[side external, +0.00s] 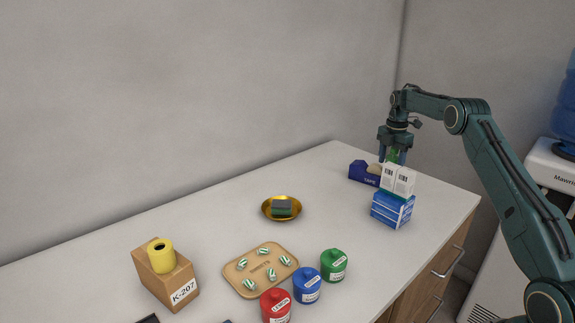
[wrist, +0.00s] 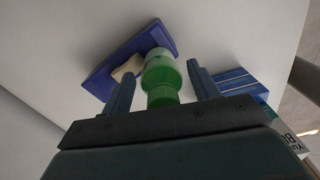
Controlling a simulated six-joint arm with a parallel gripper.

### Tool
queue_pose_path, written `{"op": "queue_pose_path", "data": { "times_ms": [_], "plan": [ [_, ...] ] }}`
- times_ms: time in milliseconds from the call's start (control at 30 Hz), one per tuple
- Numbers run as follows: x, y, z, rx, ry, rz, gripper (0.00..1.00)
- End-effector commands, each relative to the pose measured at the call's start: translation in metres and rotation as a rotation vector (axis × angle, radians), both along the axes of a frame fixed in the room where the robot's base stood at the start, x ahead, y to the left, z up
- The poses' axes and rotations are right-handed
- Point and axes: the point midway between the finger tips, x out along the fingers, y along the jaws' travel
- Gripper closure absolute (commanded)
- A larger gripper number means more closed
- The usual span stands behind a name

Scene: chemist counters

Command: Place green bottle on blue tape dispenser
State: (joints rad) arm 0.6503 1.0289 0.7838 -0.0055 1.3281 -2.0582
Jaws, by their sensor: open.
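The green bottle (side external: 394,154) is between the fingers of my gripper (side external: 392,160) at the far right of the counter. In the wrist view the green bottle (wrist: 162,82) shows a gap to each finger of my open gripper (wrist: 164,68). The blue tape dispenser (side external: 363,173) lies just left of and below the gripper, with a pale tape roll in it. In the wrist view the bottle overlaps one end of the tape dispenser (wrist: 104,80). White boxes hide the bottle's lower end in the side view, so I cannot tell whether it rests on the dispenser.
White boxes (side external: 398,180) on blue boxes (side external: 392,210) stand close in front of the gripper. Farther left are a gold bowl (side external: 267,213), a tan tray (side external: 235,274), several coloured jars and a cardboard box (side external: 152,280) with a yellow roll. The counter behind is clear.

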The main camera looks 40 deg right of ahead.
Motion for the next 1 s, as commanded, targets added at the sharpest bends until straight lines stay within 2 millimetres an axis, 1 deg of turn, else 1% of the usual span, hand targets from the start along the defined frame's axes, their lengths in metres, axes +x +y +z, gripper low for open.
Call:
{"op": "queue_pose_path", "data": {
  "times_ms": [167,533,767,1000],
  "plan": [
    [0.001,0.0,0.018,-0.002,-0.003,0.0,0.4],
    [0.0,-0.001,0.071,-0.002,-0.003,0.0,0.4],
    [0.0,0.0,0.094,-0.001,-0.003,0.0,0.4],
    [0.001,-0.001,0.105,-0.001,-0.002,0.0,0.4]
  ]
}}
